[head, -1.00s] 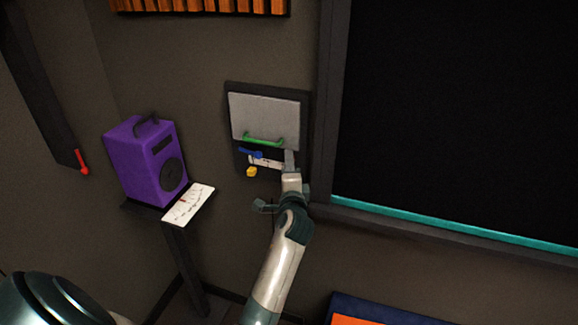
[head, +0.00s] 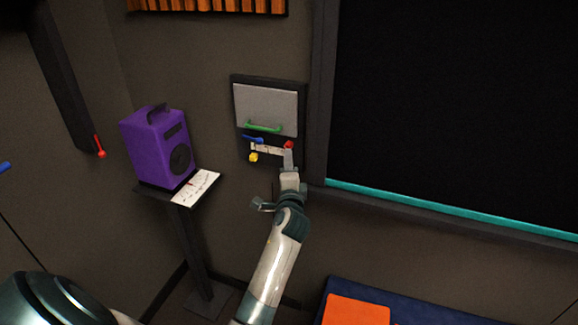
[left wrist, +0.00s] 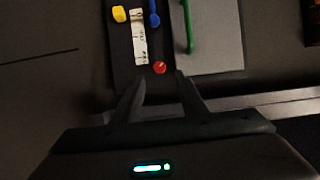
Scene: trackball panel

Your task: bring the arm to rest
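The trackball panel (head: 270,160) is a dark plate on the wall with a grey cover (head: 266,108) and a green handle (head: 263,127). Below the handle are a red ball (head: 289,145), a blue lever (head: 253,139), a yellow knob (head: 253,157) and a white label strip (head: 265,150). My left gripper (head: 289,158) is in front of the panel's lower right. In the left wrist view its fingers (left wrist: 158,88) are apart with nothing between them; the red ball (left wrist: 160,67) shows just beyond the tips. Contact cannot be told. My right gripper is not in view.
A purple speaker (head: 158,148) and a white card (head: 195,187) are on a dark stand at left. A red-tipped lever (head: 99,147) is on the left wall. A dark framed screen (head: 450,110) is right of the panel. An orange and blue object (head: 358,311) is low at right.

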